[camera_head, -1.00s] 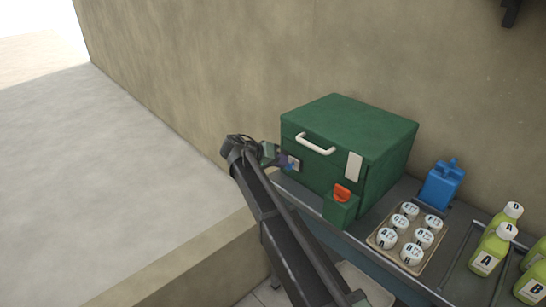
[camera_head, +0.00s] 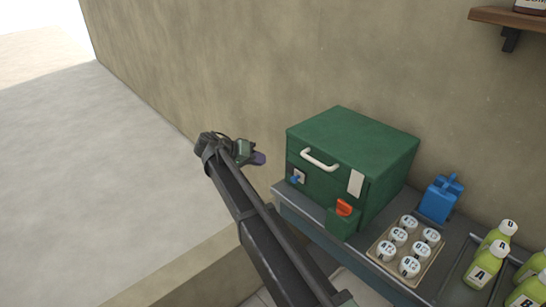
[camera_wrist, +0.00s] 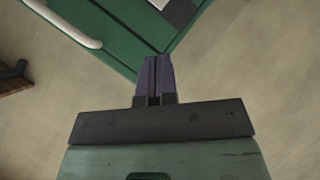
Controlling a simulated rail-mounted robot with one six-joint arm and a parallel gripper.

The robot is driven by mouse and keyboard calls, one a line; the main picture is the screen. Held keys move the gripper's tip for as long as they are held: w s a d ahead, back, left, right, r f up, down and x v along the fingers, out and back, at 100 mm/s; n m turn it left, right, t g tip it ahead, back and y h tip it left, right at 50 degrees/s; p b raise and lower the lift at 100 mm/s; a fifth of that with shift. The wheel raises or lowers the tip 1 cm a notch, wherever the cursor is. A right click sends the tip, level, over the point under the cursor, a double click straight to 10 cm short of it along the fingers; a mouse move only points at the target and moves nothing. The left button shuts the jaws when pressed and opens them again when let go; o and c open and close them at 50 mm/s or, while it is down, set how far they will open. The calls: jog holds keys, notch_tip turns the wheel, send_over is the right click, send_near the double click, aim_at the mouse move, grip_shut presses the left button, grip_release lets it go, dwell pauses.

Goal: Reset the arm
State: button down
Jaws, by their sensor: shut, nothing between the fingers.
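My gripper (camera_head: 259,158) is at the end of my dark arm, just left of the green press box. It is apart from the box and empty. In the wrist view my gripper (camera_wrist: 158,76) has its two dark fingers together. The green press box (camera_head: 350,140) stands on the counter against the wall, with a white handle, a small blue switch (camera_head: 295,180) on a pale plate on its front, and an orange lever (camera_head: 344,207) on a low green block. The box and its handle also show at the top of the wrist view (camera_wrist: 120,45).
Right of the box are a tray (camera_head: 382,262) with several white-lidded jars, a blue jug (camera_head: 440,198), and several yellow-green bottles (camera_head: 486,263). A wooden shelf (camera_head: 505,18) is on the wall at top right. The space left of my gripper is free.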

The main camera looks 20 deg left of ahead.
jog(key=shift+v, duration=0.9)
jog(key=s+d+f+n+g+y, duration=0.2)
jog(key=s+d+f+n, duration=0.2)
jog(key=s+d, duration=0.1)
jog(key=s+d+m+g+y+p, duration=0.1)
jog(key=s+d, duration=0.4)
jog(key=d, duration=0.9)
jog(key=s+d+m+g+y+p, duration=0.2)
jog(key=s+d, duration=0.3)
jog(key=d, duration=1)
jog(key=s+d+m+g+y+p, duration=0.2)
jog(key=s+d+y, duration=0.2)
jog(key=d, duration=1)
jog(key=shift+s+d+r+g, duration=0.2)
jog(key=shift+s+d+g, duration=0.2)
jog(key=shift+s, duration=0.1)
